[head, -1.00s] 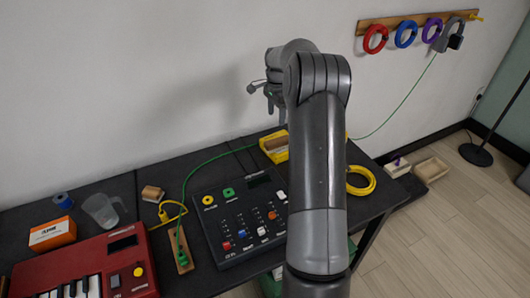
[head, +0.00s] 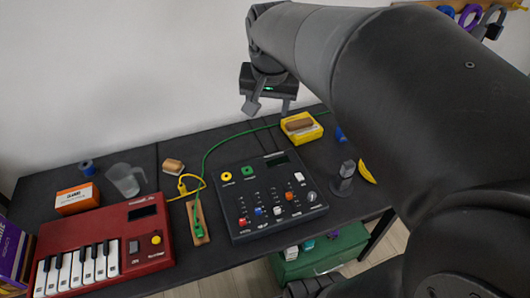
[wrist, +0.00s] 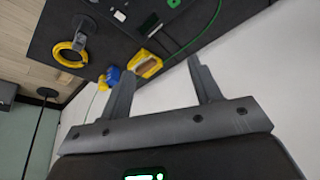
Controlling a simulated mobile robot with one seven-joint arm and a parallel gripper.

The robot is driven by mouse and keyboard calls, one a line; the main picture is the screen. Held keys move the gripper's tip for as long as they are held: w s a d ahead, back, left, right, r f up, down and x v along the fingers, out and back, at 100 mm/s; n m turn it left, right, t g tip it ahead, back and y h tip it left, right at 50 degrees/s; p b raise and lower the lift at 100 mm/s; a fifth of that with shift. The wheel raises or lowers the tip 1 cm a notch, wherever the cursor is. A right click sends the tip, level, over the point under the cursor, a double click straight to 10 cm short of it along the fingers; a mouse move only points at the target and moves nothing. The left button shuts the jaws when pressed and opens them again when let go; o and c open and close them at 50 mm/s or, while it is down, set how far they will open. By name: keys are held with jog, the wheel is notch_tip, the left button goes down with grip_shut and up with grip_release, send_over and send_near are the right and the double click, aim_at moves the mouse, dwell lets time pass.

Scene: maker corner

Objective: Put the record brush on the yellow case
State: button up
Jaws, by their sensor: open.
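The yellow case (head: 317,132) lies near the back right of the dark table. It also shows in the wrist view (wrist: 155,71), between and beyond the fingertips. A brown, rounded, elongated piece (head: 299,125) that looks like the record brush lies on or in the case; its exact seating is hard to tell. A similar small wooden block (head: 173,165) lies farther left on the table, so which one is the brush is not certain. My gripper (head: 269,106) is open and empty, in the air above the back of the table, apart from the case.
A black mixer (head: 250,222) and a red keyboard (head: 110,254) fill the front. A green cable (head: 226,139) runs behind the mixer to the case. A dark upright stand (head: 343,180), yellow cable coil (head: 366,172) and blue item (head: 340,134) are right of the case.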

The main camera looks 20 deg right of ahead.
jog(key=s+a+f+n+t, duration=0.1)
jog(key=s+a+f+n, duration=0.1)
jog(key=s, duration=0.5)
jog(key=s+a+f+n+y, duration=0.1)
jog(key=s+a+n, duration=0.1)
jog(key=s, duration=0.5)
jog(key=shift+a+f+n+t, duration=0.2)
jog(key=shift+f+n+t, duration=0.2)
jog(key=shift+n, duration=0.2)
